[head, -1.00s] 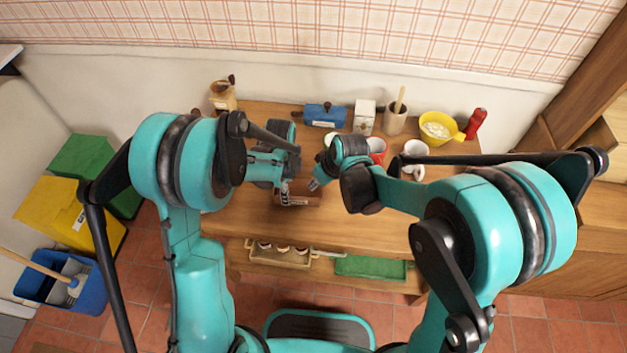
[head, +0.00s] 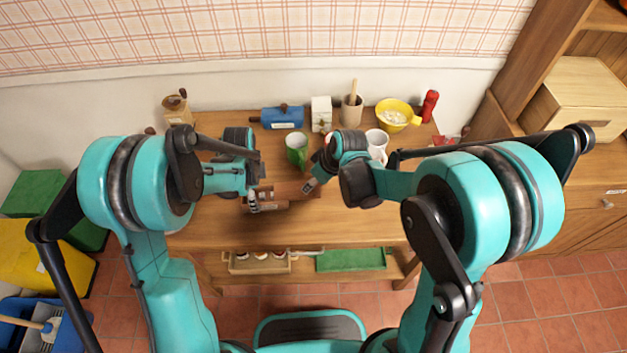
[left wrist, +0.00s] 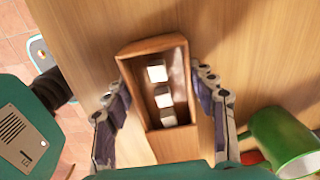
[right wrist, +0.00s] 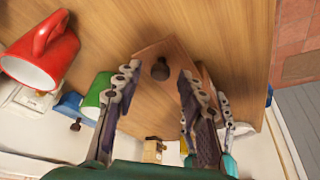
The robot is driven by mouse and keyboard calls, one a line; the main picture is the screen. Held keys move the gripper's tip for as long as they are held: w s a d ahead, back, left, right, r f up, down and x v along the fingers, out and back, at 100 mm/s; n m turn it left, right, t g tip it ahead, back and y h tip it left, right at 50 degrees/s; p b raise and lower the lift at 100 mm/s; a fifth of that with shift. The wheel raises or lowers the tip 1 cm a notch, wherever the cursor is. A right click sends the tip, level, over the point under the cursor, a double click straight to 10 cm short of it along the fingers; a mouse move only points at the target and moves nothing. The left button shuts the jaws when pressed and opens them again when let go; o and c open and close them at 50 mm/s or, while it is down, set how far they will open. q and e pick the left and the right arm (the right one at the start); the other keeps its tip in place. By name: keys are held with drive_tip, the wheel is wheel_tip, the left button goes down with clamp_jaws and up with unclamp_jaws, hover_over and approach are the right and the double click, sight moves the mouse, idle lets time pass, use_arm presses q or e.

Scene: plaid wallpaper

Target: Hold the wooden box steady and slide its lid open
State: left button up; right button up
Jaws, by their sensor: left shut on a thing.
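The wooden box (head: 268,205) is on the table in front of me. My left gripper (head: 256,198) is shut on its two long sides. In the left wrist view, the box (left wrist: 127,66) is largely uncovered, with white cubes (left wrist: 164,97) inside, between the fingers of my left gripper (left wrist: 165,95). The lid (head: 292,189) extends from the box's right end. In the right wrist view, the lid (right wrist: 150,50) has a dark round knob (right wrist: 160,69). My right gripper (right wrist: 157,80) has its fingers apart, one on each side of the knob. The lid's far end is hidden.
A blue container (head: 282,118), white carton (head: 321,113), yellow bowl (head: 396,116) and red bottle (head: 429,105) line the back. The table's front is clear.

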drive_tip(key=shift+r, duration=0.1)
drive_tip(key=v, duration=1.2)
use_arm(q)
drive_tip(key=o, duration=1.3)
drive_tip(key=shift+o, duration=0.2)
drive_tip(key=shift+r, duration=0.1)
wheel_tip(320, 180, up, 12)
drive_tip(key=s+a+r+n+t, duration=0.2)
drive_tip(key=s+r+n+t, duration=0.1)
drive_tip(key=s+n, duration=0.5)
drive_tip(key=s+a+r+n+t, duration=0.2)
drive_tip(key=s+r+n+t, duration=0.1)
drive_tip(key=s+n, duration=0.5)
drive_tip(key=shift+a+r+n+t, duration=0.15)
drive_tip(key=shift+r+n+t, duration=0.35)
drive_tip(key=shift+n, duration=0.4)
use_arm(e)
drive_tip(key=s+d+r+m+t+h, duration=0.1)
drive_tip(key=s+d+m+t+h, duration=0.2)
drive_tip(key=s+d+m, duration=0.6)
drive_tip(key=s+d+t, duration=0.1)
drive_tip(key=s, duration=0.2)
drive_tip(key=shift+s+d+r, duration=0.25)
drive_tip(key=shift+s+r, duration=0.1)
drive_tip(key=shift+r, duration=0.05)
